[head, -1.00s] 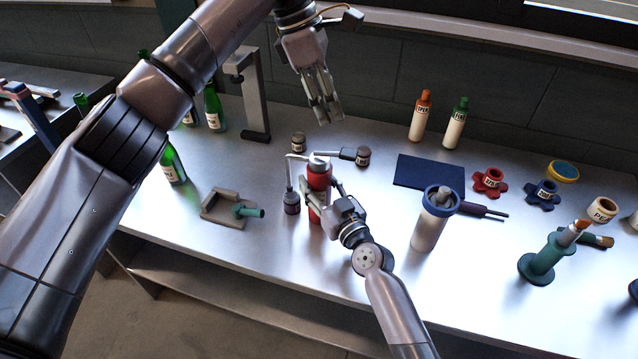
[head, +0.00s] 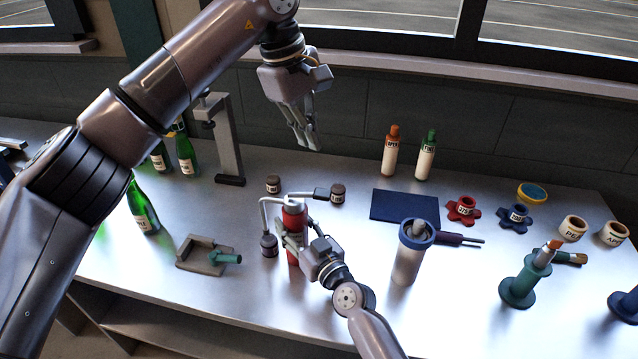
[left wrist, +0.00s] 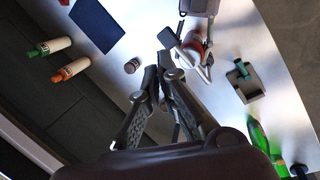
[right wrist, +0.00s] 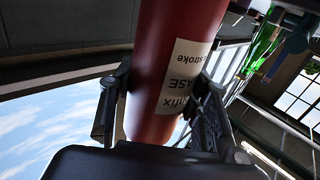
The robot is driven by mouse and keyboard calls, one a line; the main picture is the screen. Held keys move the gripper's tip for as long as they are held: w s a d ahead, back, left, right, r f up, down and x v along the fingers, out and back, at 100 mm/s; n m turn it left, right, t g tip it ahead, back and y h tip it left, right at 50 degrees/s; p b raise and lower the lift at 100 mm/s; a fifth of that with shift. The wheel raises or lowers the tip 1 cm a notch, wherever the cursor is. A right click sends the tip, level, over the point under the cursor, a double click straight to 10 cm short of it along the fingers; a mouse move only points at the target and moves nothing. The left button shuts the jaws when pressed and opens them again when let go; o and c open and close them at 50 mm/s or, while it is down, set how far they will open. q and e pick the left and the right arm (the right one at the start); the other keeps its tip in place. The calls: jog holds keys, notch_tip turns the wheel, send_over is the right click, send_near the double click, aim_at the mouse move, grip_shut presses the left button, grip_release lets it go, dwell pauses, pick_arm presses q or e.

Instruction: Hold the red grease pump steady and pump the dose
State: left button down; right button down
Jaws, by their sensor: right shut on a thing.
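The red grease pump (head: 294,222) stands upright on the bench, with a thin spout bending left and a lever with a dark end (head: 321,193) reaching right. A small dark jar (head: 269,246) sits under the spout. My right gripper (head: 287,240) is shut around the pump's body; the right wrist view shows its red barrel (right wrist: 165,75) between the fingers, with a white label upside down. My left gripper (head: 309,141) hangs above and behind the pump, apart from it. In the left wrist view its fingers (left wrist: 160,68) converge, shut and empty, and the pump (left wrist: 194,42) lies beyond them.
A grey holder (head: 205,257) with a green piece is left of the pump. A small dark-lidded jar (head: 273,184) stands behind it. Green bottles (head: 144,212) and a metal stand (head: 226,145) are back left. A grey cylinder (head: 408,262) and blue mat (head: 404,205) are right.

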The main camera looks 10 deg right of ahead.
pick_arm(q)
jog(key=r+m, duration=0.1)
jog(key=m, duration=0.3)
jog(key=s+d+r+m+t+y, duration=0.1)
jog(key=m, duration=0.3)
jog(key=s+d+r+m+t, duration=0.1)
jog(key=m, duration=0.3)
jog(key=shift+s+y, duration=0.1)
jog(key=shift+y, duration=0.2)
jog(key=shift+f, duration=0.1)
send_near(325, 191)
jog(key=x, duration=0.2)
jog(key=w+x, duration=0.1)
jog(key=x, duration=0.2)
jog(key=shift+d+f, duration=0.1)
jog(key=shift+d, duration=0.1)
jog(key=shift+w+f, duration=0.1)
jog(key=shift+f, duration=0.5)
